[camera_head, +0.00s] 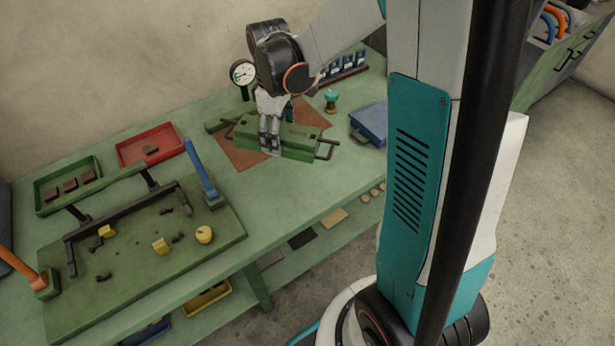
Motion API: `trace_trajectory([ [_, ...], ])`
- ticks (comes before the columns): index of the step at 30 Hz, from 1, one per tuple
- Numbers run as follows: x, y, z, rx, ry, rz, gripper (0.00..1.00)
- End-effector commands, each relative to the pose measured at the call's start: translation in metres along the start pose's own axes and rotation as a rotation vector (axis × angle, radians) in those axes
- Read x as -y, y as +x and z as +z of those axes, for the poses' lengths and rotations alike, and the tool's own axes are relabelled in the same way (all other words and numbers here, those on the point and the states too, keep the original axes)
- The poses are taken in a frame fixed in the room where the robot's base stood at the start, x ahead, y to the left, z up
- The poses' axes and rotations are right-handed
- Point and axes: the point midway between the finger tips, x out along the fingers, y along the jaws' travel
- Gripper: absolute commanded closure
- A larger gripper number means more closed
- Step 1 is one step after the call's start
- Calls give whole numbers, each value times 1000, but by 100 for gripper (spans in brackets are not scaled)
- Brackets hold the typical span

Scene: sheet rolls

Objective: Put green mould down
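The green mould (301,143) is a long block with a dark handle at its right end, at the back middle of the green workbench. It is over a brown mat (243,157). My gripper (270,145) points down at the mould's left part, with its fingers close together against the mould, and appears shut on it. The fingers hide part of the mould's near side. I cannot tell whether the mould rests on the mat or is slightly above it.
A gauge (242,72) stands behind. A blue box (370,124) and a teal-topped knob (331,100) are to the right. Red (150,144) and green (67,185) trays and a large green fixture board (140,270) lie left.

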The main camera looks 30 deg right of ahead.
Motion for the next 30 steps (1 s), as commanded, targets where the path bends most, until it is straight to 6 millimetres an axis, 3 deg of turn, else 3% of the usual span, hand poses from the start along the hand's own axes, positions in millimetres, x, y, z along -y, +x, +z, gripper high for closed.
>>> trace_trajectory([
  [18, -24, -21, 62, 0, -669, 0, 94],
  [30, -30, -25, 80, 0, -887, 0, 94],
])
